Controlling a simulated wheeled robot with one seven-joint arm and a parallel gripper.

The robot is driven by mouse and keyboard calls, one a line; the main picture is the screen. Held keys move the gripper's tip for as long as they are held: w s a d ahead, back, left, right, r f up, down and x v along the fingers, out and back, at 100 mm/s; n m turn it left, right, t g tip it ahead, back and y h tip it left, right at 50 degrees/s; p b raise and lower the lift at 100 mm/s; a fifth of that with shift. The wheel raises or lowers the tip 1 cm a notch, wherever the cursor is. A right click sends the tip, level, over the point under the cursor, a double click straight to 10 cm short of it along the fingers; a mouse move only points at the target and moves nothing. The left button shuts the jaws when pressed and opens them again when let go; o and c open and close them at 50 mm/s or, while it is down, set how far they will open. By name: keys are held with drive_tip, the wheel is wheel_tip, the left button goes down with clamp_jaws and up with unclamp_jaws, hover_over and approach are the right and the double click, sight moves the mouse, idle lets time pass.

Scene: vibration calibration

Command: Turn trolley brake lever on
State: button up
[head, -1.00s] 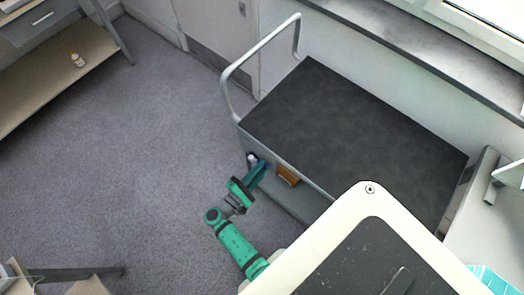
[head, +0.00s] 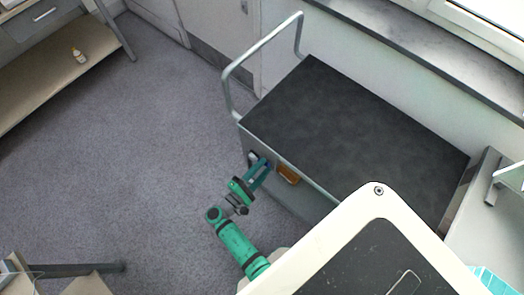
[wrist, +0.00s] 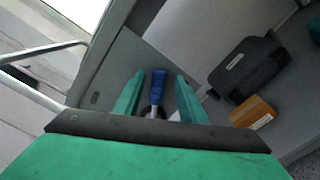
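The trolley has a dark flat top (head: 350,130) and a grey push rail (head: 262,44) at its left end. The brake lever has a blue handle (wrist: 158,82), seen in the wrist view against the trolley's grey panel. My gripper (wrist: 160,77) is open, with one green finger on each side of the blue handle and visible gaps to both. In the head view my gripper (head: 262,166) is at the trolley's near side, below the top's left corner. The lever's base is partly hidden behind my gripper body.
A dark case (wrist: 246,68) and an orange-brown box (wrist: 253,112) are right of the lever in the wrist view. A shelf with a small bottle (head: 79,56) is at upper left. Carpeted floor (head: 130,150) left of the trolley is clear.

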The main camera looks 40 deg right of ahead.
drive_tip(key=shift+a, duration=0.1)
drive_tip(key=s+a, duration=0.2)
drive_tip(key=a, duration=0.8)
drive_tip(key=shift+a, duration=0.25)
